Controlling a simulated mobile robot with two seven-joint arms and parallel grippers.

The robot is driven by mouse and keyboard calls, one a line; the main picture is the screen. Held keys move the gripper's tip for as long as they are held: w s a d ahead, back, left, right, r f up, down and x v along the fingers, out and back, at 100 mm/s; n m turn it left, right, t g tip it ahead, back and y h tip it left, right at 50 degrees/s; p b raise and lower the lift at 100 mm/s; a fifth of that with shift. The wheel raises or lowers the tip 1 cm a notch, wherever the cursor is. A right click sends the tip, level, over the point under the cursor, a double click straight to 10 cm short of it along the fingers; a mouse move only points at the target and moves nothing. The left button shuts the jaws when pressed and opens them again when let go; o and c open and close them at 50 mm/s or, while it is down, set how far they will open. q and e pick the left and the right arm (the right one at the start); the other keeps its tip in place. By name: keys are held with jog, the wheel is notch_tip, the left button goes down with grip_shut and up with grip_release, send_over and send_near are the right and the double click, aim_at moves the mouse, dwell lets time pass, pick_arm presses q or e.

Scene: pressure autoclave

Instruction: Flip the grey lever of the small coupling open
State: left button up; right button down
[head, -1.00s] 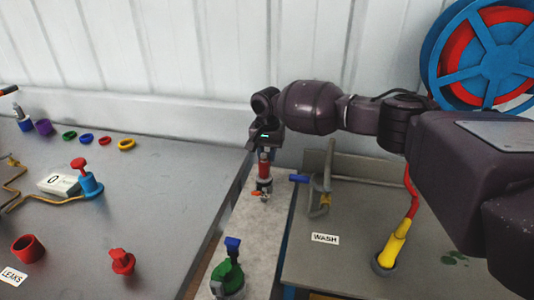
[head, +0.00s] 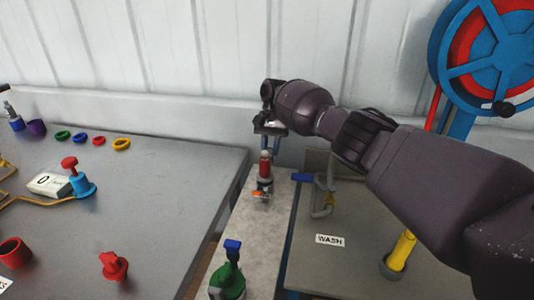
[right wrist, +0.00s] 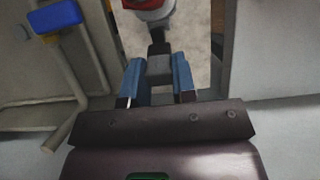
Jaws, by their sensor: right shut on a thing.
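The small coupling (head: 265,168) stands upright on the narrow pale bench, with a red body, a dark and pale base and an orange part low on it. My right gripper (head: 268,144) is just above and behind it, pointing down. In the right wrist view, the blue fingers of this gripper (right wrist: 157,82) are shut on a grey block, which looks like the grey lever (right wrist: 158,68). A dark stem joins it to the red and grey coupling (right wrist: 150,8) at the top edge. My left gripper is not in view.
A green bottle-like fitting with a blue top (head: 230,272) stands nearer on the pale bench (head: 253,225). A grey bracket with a blue handle (head: 302,178) is close on the right, beside the WASH label (head: 330,240). A white wall is behind.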

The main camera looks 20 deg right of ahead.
jog(key=shift+w+d+f+g+y+b, duration=0.25)
jog(key=shift+w+f+g+y+b, duration=0.15)
jog(key=shift+f+g+b, duration=0.4)
jog(key=shift+w+d+r+y+b, duration=0.2)
jog(key=shift+y+b, duration=0.1)
jog(key=shift+b, duration=0.5)
jog(key=shift+g, duration=0.3)
